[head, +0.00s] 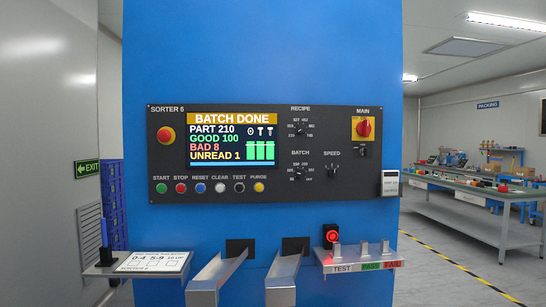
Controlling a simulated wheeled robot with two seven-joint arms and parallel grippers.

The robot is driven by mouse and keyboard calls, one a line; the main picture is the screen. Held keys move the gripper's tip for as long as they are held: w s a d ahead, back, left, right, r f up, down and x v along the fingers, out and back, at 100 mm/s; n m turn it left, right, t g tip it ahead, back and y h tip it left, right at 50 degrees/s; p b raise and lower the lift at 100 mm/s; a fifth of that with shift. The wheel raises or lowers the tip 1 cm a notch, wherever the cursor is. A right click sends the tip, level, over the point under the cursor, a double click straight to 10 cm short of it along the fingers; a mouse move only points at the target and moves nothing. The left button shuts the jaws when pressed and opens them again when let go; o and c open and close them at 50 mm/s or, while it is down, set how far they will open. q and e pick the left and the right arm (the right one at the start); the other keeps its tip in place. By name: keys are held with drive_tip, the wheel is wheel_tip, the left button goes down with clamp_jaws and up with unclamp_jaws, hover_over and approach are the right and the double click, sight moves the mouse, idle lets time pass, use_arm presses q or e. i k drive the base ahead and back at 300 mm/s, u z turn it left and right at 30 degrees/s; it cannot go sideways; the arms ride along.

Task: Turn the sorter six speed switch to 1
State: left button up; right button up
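The black control panel labelled SORTER 6 (226,196) is on the front of a blue cabinet in the head view. The speed switch (332,169) is a small black rotary knob under the label SPEED, right of the batch knob (299,172). Its scale marks and pointer are too small for me to read, so I cannot tell its setting. The panel screen (231,139) reads BATCH DONE, PART 210, GOOD 100, BAD 8, UNREAD 1. Neither of my grippers is in view.
Several coloured buttons line the panel's bottom. Below, two metal chutes (283,274) and a shelf (345,264) stick out. A workbench (470,211) stands right.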

sight(333, 173)
drive_tip(key=k, duration=0.65)
drive_tip(key=u, duration=0.15)
drive_tip(key=i, duration=0.65)
drive_tip(key=z, duration=0.75)
drive_tip(key=i, duration=0.5)
drive_tip(key=z, duration=0.55)
